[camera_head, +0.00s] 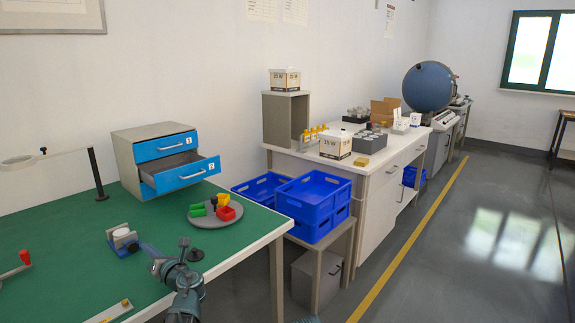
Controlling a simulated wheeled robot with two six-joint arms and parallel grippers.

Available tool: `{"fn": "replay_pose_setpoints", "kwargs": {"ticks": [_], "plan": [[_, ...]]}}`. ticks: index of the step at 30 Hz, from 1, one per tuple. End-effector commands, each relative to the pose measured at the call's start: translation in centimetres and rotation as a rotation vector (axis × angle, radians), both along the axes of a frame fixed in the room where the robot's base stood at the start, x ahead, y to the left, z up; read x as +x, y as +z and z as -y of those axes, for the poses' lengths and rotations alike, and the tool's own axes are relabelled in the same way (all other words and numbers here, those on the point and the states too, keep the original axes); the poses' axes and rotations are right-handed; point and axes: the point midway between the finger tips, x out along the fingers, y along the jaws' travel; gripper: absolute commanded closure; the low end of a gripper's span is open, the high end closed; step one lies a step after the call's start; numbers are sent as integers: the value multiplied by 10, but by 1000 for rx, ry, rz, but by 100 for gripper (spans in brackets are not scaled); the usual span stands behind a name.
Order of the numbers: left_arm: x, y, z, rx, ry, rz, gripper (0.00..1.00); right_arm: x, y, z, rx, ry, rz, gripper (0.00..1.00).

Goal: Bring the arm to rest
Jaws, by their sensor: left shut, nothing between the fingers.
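My left arm rises from the bottom edge over the front of the green bench (60,245). Its gripper (148,250) is shut and empty, pointing left over the bench top. My right gripper is not in view.
A cabinet (140,160) has its lower blue drawer (185,175) pulled out. A round grey tray (213,219) holds green, yellow and red bins. A dark post (97,173) stands left. Blue crates (313,198) sit right of the bench. A white-topped bench (345,168) stands behind.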

Motion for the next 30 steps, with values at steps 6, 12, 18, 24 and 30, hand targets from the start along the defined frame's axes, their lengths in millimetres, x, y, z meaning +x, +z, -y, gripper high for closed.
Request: {"fn": "replay_pose_setpoints", "kwargs": {"ticks": [6, 12, 18, 24, 30], "plan": [[-21, 14, 27, -335, 64, 198, 100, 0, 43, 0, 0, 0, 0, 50], [-66, 8, 91, -954, 314, 533, 100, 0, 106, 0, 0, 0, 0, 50], [-126, -1, 174, -1422, 735, 781, 100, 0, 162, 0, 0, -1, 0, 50], [-199, 8, 264, -1637, 1272, 943, 100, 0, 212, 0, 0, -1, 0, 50], [-252, 20, 319, -1618, 1647, 1018, 100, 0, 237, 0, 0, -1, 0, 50]]}}
